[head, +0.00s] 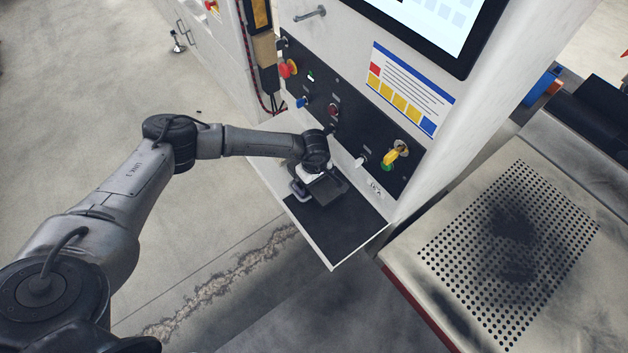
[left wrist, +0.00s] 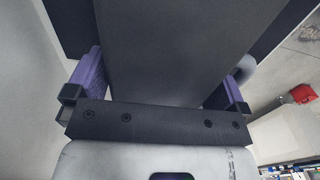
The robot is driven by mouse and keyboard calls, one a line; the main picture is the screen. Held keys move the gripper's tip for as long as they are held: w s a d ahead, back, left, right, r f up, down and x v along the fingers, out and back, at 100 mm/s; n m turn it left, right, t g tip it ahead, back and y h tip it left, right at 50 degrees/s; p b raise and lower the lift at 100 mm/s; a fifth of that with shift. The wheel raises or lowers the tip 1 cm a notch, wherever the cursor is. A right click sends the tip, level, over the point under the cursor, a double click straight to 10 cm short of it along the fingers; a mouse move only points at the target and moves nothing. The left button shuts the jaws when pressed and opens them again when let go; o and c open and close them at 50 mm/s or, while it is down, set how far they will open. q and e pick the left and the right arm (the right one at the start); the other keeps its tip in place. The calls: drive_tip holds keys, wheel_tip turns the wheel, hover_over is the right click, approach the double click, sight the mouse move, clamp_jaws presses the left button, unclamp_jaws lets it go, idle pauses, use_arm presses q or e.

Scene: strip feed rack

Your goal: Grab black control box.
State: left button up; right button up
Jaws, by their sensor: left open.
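The black control box (head: 328,189) is on the dark-topped shelf (head: 345,229) below the machine's control panel, partly hidden by my left gripper and wrist. My left gripper (head: 317,183) is over the box, at the end of the left arm. In the left wrist view the box's dark flat face (left wrist: 170,45) fills the middle, between the purple-padded fingers of the left gripper (left wrist: 160,82). The fingers are open, one on each side of it; I cannot tell whether either touches it. My right gripper is not in view.
The panel (head: 335,115) behind the shelf carries knobs, a red button (head: 288,68) and a yellow key-like part (head: 396,154). A screen (head: 425,25) is above. A perforated table (head: 510,250) stands at right. Open floor lies at left.

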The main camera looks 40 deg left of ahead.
use_arm(q)
drive_tip(key=shift+c, duration=0.3)
drive_tip(key=c, duration=0.9)
drive_tip(key=shift+r, duration=0.1)
drive_tip(key=shift+r, duration=0.1)
